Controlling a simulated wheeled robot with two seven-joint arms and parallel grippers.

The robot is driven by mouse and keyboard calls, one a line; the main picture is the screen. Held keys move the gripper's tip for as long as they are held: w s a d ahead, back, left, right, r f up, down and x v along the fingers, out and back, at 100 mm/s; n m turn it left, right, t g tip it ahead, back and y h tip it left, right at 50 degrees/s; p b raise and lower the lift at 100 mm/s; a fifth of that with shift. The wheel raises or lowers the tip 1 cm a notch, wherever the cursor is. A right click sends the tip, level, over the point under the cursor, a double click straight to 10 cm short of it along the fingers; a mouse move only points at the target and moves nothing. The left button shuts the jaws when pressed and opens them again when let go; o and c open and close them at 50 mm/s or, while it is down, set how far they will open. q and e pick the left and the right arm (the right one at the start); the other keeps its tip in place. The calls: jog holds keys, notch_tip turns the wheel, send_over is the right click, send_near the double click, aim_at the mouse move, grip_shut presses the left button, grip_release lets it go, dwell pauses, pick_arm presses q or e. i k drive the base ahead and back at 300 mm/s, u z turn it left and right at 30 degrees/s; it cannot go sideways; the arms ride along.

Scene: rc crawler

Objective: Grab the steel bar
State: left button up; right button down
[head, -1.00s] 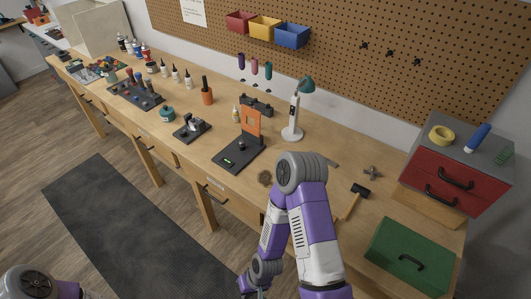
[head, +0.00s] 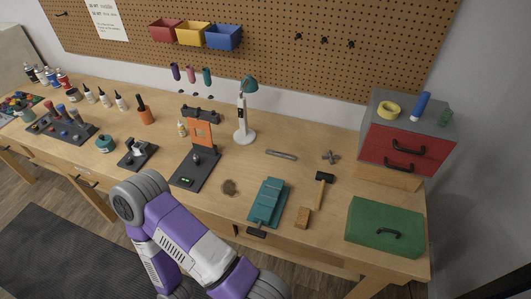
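The steel bar (head: 281,154) looks like a short, thin grey bar lying flat on the wooden workbench (head: 333,236), right of the white lamp base and left of a grey cross-shaped part. Nothing touches it. One of my purple and white arms rises in front of the bench at the lower left, its grey joint over the bench's front edge. Neither gripper shows in the head view.
A lamp (head: 244,120) stands left of the bar. A green case (head: 384,228) and a red drawer cabinet (head: 400,149) stand at the right.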

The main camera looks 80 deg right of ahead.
aim_at(274, 153)
jog(key=i, duration=3.3)
jog(key=z, duration=5.3)
jog(key=i, duration=1.65)
jog(key=u, duration=0.05)
